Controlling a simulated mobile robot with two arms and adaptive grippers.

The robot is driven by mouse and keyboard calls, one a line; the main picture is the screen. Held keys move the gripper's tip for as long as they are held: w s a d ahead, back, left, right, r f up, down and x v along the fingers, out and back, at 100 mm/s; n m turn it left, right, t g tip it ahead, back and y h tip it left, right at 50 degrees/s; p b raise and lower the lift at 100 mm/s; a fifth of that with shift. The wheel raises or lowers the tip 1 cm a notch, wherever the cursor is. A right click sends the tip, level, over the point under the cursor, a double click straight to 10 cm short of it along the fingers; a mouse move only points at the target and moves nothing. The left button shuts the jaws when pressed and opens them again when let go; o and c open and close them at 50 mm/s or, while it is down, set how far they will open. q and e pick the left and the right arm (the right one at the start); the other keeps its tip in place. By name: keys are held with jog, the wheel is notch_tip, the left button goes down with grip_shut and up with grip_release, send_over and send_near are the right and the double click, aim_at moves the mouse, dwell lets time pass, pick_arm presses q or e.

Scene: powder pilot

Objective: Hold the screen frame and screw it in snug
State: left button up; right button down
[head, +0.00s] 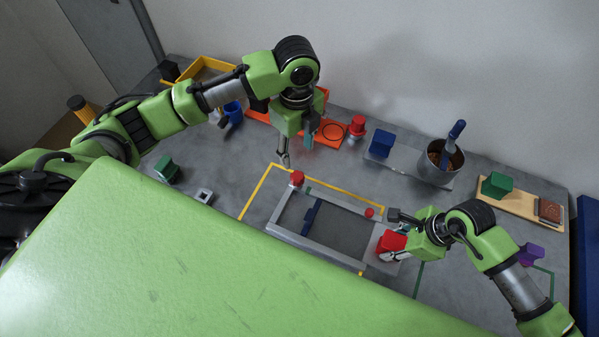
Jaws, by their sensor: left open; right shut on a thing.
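The screen frame (281,233), grey with a dark mesh, lies on the table inside a yellow outline. A dark blue bar (311,216) lies across its mesh. A red screw knob (297,178) stands at its far left corner, and a smaller red knob (370,212) sits near its far right corner. My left gripper (291,152) is open, pointing down just beyond the far left corner, apart from the knob.
Behind the frame are an orange tray (326,134), a red knobbed piece (356,127), a blue block (381,143) and a metal pot (438,163) with a scoop. A green block (167,169) and a grey square nut-like piece (204,196) lie left. My green body covers the foreground.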

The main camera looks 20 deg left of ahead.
dwell(0.4)
jog(key=c, duration=1.3)
grip_release()
jog(key=shift+v, duration=3.75)
jog(key=v, duration=1.2)
